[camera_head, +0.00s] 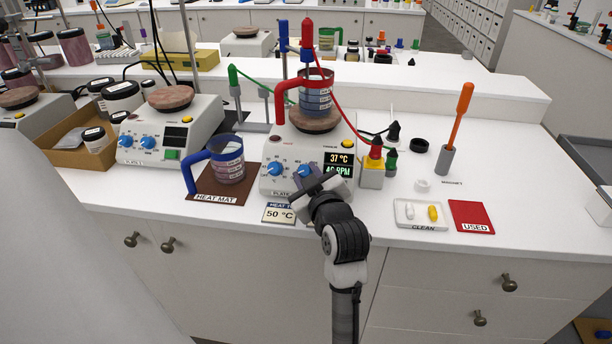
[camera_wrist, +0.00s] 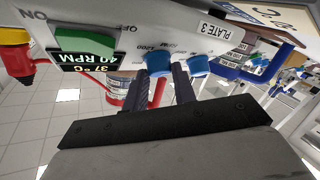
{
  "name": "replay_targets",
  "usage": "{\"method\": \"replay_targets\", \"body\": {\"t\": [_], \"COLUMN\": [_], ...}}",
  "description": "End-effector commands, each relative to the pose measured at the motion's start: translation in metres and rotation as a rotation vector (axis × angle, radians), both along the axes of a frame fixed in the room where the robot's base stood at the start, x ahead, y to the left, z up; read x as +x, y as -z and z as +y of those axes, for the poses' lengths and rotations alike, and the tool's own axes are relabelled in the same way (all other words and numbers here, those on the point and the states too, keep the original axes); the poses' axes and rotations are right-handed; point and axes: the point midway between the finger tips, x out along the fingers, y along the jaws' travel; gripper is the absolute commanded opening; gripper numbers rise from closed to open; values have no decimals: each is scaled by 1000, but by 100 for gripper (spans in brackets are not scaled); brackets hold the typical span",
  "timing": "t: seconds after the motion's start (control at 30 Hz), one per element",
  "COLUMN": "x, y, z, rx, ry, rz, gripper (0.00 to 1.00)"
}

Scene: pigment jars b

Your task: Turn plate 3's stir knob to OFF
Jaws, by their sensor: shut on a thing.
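Plate 3 (camera_head: 265,185) is a white hotplate stirrer with two blue knobs. Its display (camera_head: 339,164) reads 37 °C and 40 RPM. My gripper (camera_head: 307,177) is at its front and is shut on the right-hand blue stir knob, which shows between the two fingers in the upside-down wrist view (camera_wrist: 157,64). The other blue knob (camera_head: 275,169) is free, just beside the fingers; it also shows in the wrist view (camera_wrist: 196,65). The stir knob's pointer is hidden by the fingers. A red-handled beaker (camera_head: 316,100) stands on the brown round top.
A blue-handled beaker (camera_head: 229,165) stands on the brown heat mat (camera_head: 215,197) to the left. A 50 °C card (camera_head: 279,213) lies in front of the plate. A clear tray (camera_head: 419,222) and red card (camera_head: 471,216) lie farther right.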

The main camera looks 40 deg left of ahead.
Motion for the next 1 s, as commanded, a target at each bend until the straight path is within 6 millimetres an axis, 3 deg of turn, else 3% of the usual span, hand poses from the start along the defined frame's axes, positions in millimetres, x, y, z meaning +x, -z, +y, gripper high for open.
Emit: {"method": "replay_targets", "body": {"t": [0.4,0.87,0.9,1.0], "x": [3,2,2,2], "y": [-2,-2,-2,-2], "z": [-1,-1,-1,-1], "rx": [-92,-100,-100,-100], "ry": [-105,-113,-113,-114], "rz": [-61,-65,-65,-64], "gripper": [4,4,32,45]}}
